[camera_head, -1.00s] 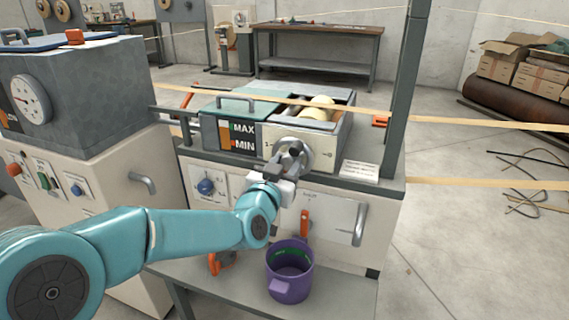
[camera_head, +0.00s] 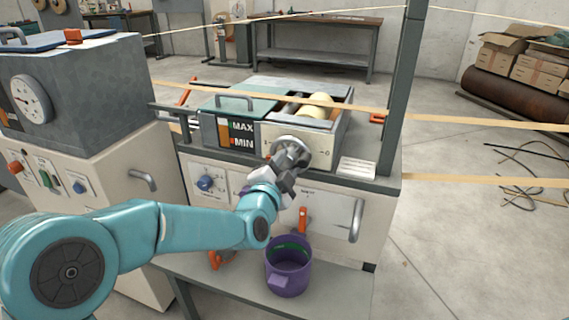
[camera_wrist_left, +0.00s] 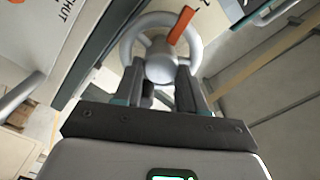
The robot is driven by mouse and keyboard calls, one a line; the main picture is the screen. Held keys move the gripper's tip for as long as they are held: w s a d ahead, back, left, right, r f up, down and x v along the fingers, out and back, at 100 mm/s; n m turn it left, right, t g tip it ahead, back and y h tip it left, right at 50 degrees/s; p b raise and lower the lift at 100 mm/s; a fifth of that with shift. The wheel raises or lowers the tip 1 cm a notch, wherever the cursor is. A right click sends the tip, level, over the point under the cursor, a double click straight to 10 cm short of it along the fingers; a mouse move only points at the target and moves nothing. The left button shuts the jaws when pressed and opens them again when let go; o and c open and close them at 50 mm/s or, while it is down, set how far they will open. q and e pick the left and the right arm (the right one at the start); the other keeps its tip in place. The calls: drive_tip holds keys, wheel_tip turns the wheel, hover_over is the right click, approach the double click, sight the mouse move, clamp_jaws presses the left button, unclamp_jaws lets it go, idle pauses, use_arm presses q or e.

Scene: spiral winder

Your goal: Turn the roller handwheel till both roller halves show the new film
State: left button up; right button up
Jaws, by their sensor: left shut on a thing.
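The roller handwheel (camera_head: 300,144) is a grey metal wheel on the front of the roller box, partly hidden by my gripper in the head view. It also shows in the left wrist view (camera_wrist_left: 160,66), with an orange marker at its upper right. My left gripper (camera_head: 286,164) is shut on the handwheel, its fingers around the hub area in the wrist view. The cream roller (camera_head: 317,106) shows in the box's open top, with a darker roller part (camera_head: 291,106) left of it. The roller surfaces are too small to tell the film on them. My right gripper is out of view.
A green lid with a handle (camera_head: 232,102) covers the box's left part. A purple jug (camera_head: 288,266) stands on the shelf below. Film strands (camera_head: 480,122) cross at right. A dark post (camera_head: 401,90) stands right of the box.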

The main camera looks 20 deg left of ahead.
use_arm(q)
drive_tip(key=shift+m, duration=0.6)
drive_tip(key=o, duration=1.1)
drive_tip(key=shift+c, duration=0.2)
drive_tip(key=s, duration=1.6)
drive_tip(key=shift+s+a+p, duration=0.15)
drive_tip(key=shift+a+p, duration=0.1)
drive_tip(key=shift+p, duration=0.2)
